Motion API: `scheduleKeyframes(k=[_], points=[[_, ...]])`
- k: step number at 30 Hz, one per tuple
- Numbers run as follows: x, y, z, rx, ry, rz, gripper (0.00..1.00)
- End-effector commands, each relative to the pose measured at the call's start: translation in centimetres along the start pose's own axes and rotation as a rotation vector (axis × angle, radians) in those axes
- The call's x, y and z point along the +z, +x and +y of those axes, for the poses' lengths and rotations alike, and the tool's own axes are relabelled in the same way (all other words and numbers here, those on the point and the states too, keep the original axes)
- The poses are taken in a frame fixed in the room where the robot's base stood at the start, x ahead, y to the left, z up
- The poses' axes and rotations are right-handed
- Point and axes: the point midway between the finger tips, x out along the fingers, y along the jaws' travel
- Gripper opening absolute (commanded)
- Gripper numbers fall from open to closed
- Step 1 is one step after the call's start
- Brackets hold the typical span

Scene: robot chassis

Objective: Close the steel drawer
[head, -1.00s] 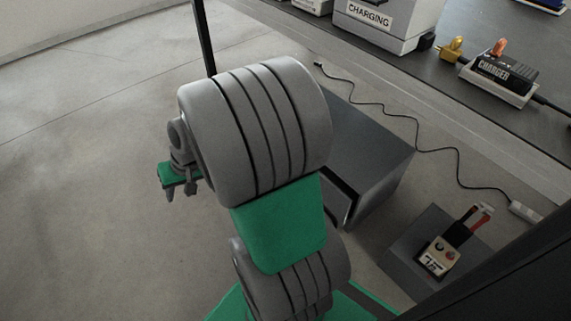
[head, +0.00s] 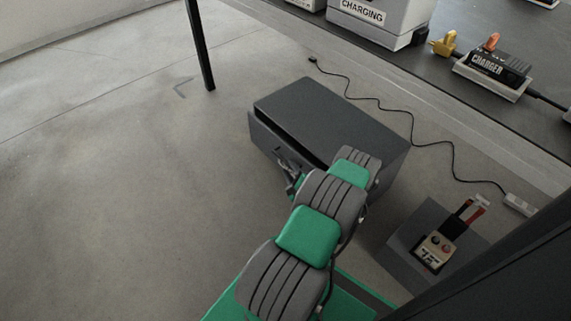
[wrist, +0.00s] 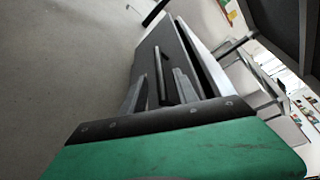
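The steel drawer is the dark grey front of a low cabinet (head: 335,110) on the floor. Its front panel (head: 264,137) stands a little out from the cabinet, with a dark gap along the top. In the wrist view the drawer front (wrist: 158,45) carries a dark bar handle (wrist: 160,72). My gripper (head: 287,172) is at the drawer front in the head view, partly hidden by my arm. In the wrist view my gripper (wrist: 159,84) has its two fingers apart, with the handle showing between them. I cannot tell whether they touch the handle or the panel.
A bench (head: 440,85) with a charging unit (head: 370,22) and a charger (head: 492,72) runs behind the cabinet. A black cable lies on the floor to its right. A grey block (head: 405,240) holds a small control box (head: 436,250). The floor at left is clear.

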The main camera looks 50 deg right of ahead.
Motion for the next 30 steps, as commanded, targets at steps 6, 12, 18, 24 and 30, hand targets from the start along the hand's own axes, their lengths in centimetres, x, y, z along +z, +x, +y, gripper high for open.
scheduleKeyframes(k=[6,12,18,24,30], points=[[0.0,4.0,0.3,0.002,-0.005,-0.003,0.36],[0.1,4.8,0.1,0.002,-0.002,-0.002,0.36],[0.1,4.8,0.1,0.003,-0.003,-0.002,0.31],[0.1,4.8,0.1,0.003,-0.003,-0.002,0.15],[0.1,4.8,0.1,0.003,-0.003,-0.002,0.00]])
